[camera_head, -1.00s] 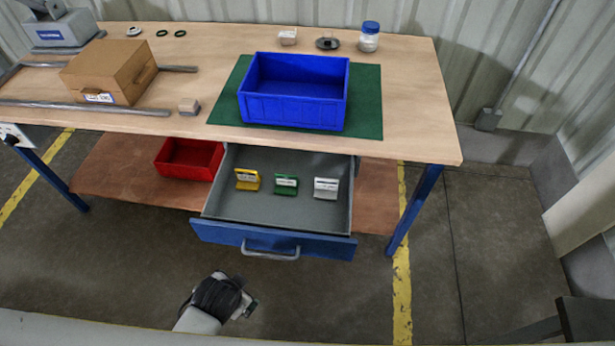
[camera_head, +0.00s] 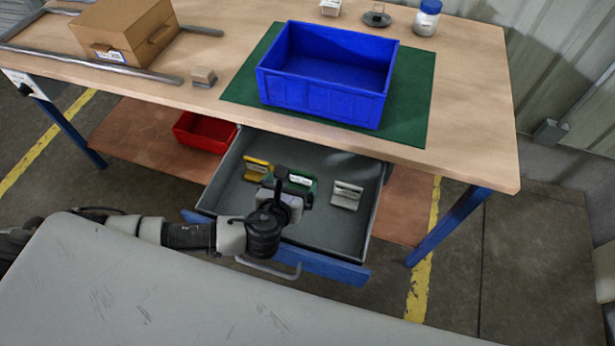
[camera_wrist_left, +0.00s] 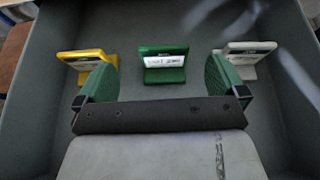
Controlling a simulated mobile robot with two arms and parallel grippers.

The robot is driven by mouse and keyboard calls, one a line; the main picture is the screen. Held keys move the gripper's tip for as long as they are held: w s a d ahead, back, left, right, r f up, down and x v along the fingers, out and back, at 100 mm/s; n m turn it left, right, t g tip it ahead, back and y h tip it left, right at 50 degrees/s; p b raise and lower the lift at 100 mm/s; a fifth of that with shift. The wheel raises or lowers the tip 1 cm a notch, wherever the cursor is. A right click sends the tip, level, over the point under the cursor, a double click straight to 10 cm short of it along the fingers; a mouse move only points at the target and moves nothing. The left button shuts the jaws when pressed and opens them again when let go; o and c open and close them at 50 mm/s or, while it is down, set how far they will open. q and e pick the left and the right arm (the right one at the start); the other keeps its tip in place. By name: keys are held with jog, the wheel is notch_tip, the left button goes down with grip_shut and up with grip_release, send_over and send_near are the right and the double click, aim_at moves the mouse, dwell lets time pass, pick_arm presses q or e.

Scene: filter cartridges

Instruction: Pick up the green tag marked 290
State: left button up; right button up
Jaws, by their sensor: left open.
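The green tag (camera_head: 300,183) stands in the open drawer (camera_head: 225,195) between the yellow tag (camera_head: 257,168) and the white tag (camera_head: 346,195). In the left wrist view the green tag (camera_wrist_left: 164,64) is centred ahead of the jaws, with a white label whose print is too small to read surely. My left gripper (camera_head: 287,190) is over the drawer, and its arm hides part of the green tag in the head view. In the left wrist view its green-padded fingers (camera_wrist_left: 161,80) are wide apart and empty, one on each side of the green tag. My right gripper is not in view.
The yellow tag (camera_wrist_left: 87,62) and white tag (camera_wrist_left: 247,57) stand close to either finger. The bench top edge overhangs the drawer's back. A blue bin (camera_head: 325,95) sits on a green mat (camera_head: 410,110) above. A red bin (camera_head: 203,133) is on the lower shelf.

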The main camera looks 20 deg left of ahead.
aim_at(301, 174)
pick_arm(q)
jog(key=shift+w+f, duration=0.15)
jog(key=shift+w, duration=0.1)
jog(key=shift+x, duration=0.85)
jog(key=x, duration=0.3)
jog(key=shift+w+d+f, duration=0.2)
jog(key=shift+d+f, duration=0.05)
jog(key=shift+f, duration=0.2)
jog(key=shift+w+f, duration=0.2)
jog(key=shift+w, duration=0.25)
jog(key=c, duration=1)
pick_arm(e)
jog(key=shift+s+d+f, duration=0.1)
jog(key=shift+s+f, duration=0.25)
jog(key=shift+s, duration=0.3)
